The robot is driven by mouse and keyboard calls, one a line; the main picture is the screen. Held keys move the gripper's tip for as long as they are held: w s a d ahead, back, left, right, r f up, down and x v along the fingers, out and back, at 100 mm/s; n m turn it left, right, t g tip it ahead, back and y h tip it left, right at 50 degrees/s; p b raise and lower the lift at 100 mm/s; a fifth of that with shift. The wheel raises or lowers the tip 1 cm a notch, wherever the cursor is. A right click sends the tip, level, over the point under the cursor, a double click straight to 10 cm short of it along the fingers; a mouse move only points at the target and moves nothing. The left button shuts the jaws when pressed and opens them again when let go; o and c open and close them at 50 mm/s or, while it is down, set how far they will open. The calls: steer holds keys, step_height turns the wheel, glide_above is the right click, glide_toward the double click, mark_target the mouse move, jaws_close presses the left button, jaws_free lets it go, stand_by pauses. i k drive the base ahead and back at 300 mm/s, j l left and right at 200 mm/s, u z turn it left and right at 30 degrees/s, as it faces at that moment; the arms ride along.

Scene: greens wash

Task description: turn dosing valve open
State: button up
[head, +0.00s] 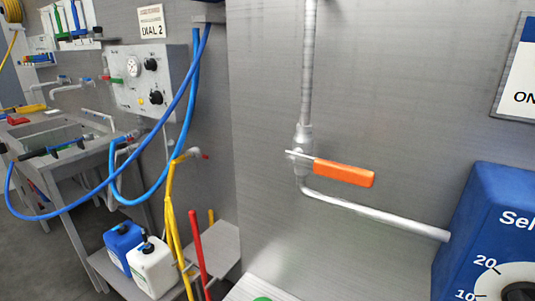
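A valve (301,146) sits on a grey pipe fixed to the metal wall, right of the picture's middle in the head view. I take it to be the dosing valve, though no label on it shows. Its lever has an orange grip (344,174) and points right, tilted slightly down. The lever lies crosswise to the vertical pipe (308,65) above it. A lower pipe (385,215) runs from the valve down and right to a blue box. My gripper is not in view, and nothing touches the lever.
The blue box (490,215) with a dial stands at the right edge. Blue hoses (185,105) hang left of the wall's corner. A blue canister (122,243) and a white canister (153,268) stand on a low shelf. A sink bench (50,140) is far left. The wall around the lever is clear.

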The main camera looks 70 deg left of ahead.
mark_target(354, 176)
steer(key=i+j+u, duration=0.1)
steer(key=u, duration=1.25)
